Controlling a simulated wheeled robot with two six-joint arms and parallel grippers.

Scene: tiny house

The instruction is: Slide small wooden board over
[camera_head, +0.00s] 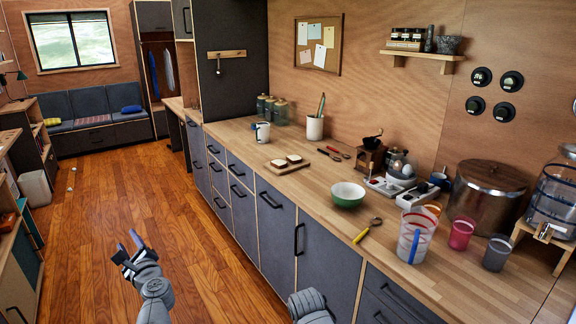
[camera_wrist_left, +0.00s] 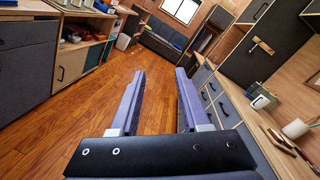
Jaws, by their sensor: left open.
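The small wooden board (camera_head: 289,169) lies flat on the long counter, near its front edge, with two pale slices that look like bread on it. In the left wrist view the board (camera_wrist_left: 279,141) appears at the right edge. My left gripper (camera_head: 128,243) is open and empty over the floor, well to the left of the counter and apart from the board. Its two fingers stand wide apart in the left wrist view (camera_wrist_left: 159,85). A part of my right arm shows at the bottom of the head view; its fingers are not visible.
On the wooden counter (camera_head: 232,135), a white mug (camera_head: 262,132) stands behind the board and a utensil pot (camera_head: 315,127) to its right. A green bowl (camera_head: 347,195) stands nearer. Utensils lie beside the board. The wooden floor (camera_head: 130,195) is mostly clear.

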